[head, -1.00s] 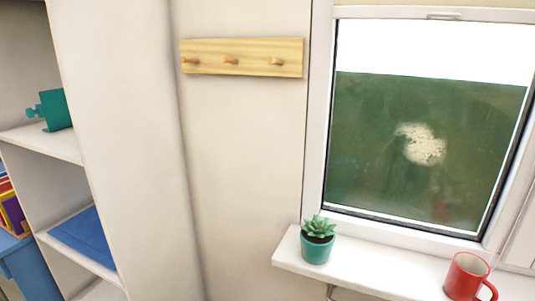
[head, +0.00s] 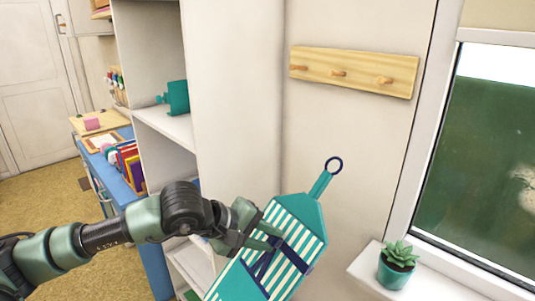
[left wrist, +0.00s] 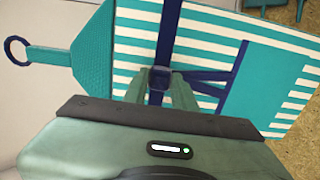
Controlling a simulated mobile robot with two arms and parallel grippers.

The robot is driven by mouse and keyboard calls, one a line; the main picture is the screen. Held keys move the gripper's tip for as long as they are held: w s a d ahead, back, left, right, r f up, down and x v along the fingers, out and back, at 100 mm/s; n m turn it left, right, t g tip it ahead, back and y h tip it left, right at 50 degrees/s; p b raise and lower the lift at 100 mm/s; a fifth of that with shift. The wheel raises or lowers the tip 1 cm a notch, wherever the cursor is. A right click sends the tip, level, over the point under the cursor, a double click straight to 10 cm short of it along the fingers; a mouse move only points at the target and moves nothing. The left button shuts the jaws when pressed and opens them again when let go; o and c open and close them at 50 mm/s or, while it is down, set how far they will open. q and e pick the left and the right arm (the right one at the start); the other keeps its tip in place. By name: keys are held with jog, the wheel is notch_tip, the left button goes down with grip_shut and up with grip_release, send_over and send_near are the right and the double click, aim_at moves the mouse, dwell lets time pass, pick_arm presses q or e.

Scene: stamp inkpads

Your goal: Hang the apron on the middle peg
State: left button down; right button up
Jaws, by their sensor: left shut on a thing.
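The apron (head: 312,226) is teal with white stripes, navy straps and a navy ring loop (head: 334,165) at its top end. My left gripper (head: 272,238) is shut on it at the navy straps and holds it tilted in the air, ring up and to the right. In the left wrist view the apron (left wrist: 125,30) spreads beyond the shut fingers (left wrist: 160,82), with the ring at far left. The wooden peg board is on the wall above, and its middle peg (head: 338,73) is bare. The ring is below that peg, apart from it. My right gripper is not in view.
The peg board (head: 360,64) also has a left peg (head: 298,67) and a right peg (head: 385,80), both bare. A potted succulent (head: 397,265) stands on the window sill (head: 368,272) at lower right. A white shelf (head: 160,123) is at left. The wall below the board is clear.

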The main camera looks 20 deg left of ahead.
pick_arm(q)
jog(key=w+a+r+n+t+p, duration=0.1)
jog(key=w+r+t, duration=0.1)
jog(key=r, duration=0.6)
jog(key=w+a+r+n+t+p, duration=0.1)
jog(key=r+t, duration=0.1)
jog(key=r, duration=0.6)
jog(key=w+d+p, duration=0.1)
jog(key=w, duration=0.1)
jog(key=w+d+p, duration=0.1)
jog(key=w+p, duration=0.1)
jog(key=w, duration=0.1)
jog(key=w+d+f+p, duration=0.1)
jog(key=w+p, duration=0.1)
jog(key=w, duration=0.1)
jog(key=shift+w+f, duration=0.1)
jog(key=shift+w, duration=0.1)
jog(key=shift+w+d+f+b, duration=0.2)
jog(key=shift+w+b, duration=0.25)
jog(key=shift+b, duration=0.3)
